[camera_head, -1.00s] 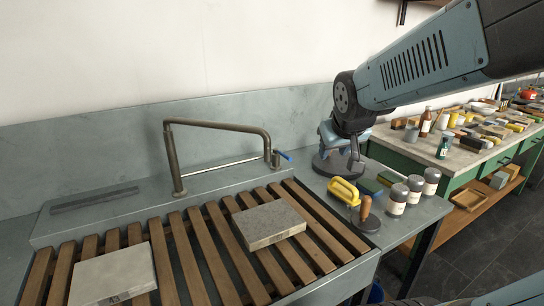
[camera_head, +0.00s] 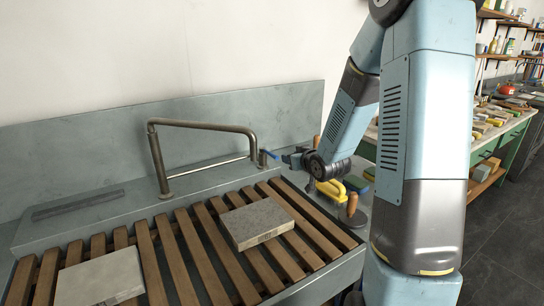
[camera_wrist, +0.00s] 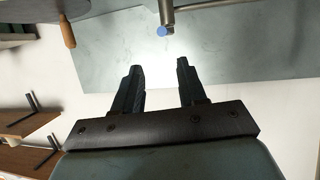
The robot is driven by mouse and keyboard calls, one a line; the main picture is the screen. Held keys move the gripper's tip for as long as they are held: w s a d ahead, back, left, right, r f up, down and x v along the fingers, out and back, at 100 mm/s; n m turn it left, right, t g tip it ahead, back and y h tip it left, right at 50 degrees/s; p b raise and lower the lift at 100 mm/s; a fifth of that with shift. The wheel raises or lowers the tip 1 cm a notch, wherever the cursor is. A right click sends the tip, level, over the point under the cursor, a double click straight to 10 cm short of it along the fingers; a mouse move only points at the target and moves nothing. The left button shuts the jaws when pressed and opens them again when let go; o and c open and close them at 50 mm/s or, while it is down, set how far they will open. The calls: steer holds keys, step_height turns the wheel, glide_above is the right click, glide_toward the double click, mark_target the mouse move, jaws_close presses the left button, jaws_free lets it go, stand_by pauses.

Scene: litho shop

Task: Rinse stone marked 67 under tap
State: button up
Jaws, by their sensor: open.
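The metal tap (camera_head: 205,124) stands at the back of the sink as a bent pipe, with a blue lever (camera_head: 270,154) at its right end. A grey stone (camera_head: 257,222) lies flat on the slatted rack, right of centre; the mark on its front edge is too small to read. A paler stone (camera_head: 101,278) lies at the front left, its mark not readable now. My gripper (camera_head: 291,157) is open and empty just right of the lever. In the wrist view, my open fingers (camera_wrist: 159,66) point toward the lever's blue end (camera_wrist: 162,31), which is apart from them.
The wooden slatted rack (camera_head: 152,262) covers the sink. A yellow-handled tool (camera_head: 331,190) and a wooden-handled disc (camera_head: 352,212) sit on the right ledge, partly behind my arm. A cluttered green bench (camera_head: 513,150) stands further right. The rack between the stones is clear.

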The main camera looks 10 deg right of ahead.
mark_target(272, 154)
step_height(272, 154, down, 6)
steer(key=w+m+t+y, duration=0.1)
steer(key=t+y, duration=0.1)
steer(key=t, duration=0.1)
steer(key=shift+w+d+y, duration=0.15)
steer(key=shift+w+y, duration=0.15)
steer(key=shift+w, duration=0.05)
steer(key=x, duration=1.3)
steer(key=shift+w+r, duration=0.35)
jaws_close()
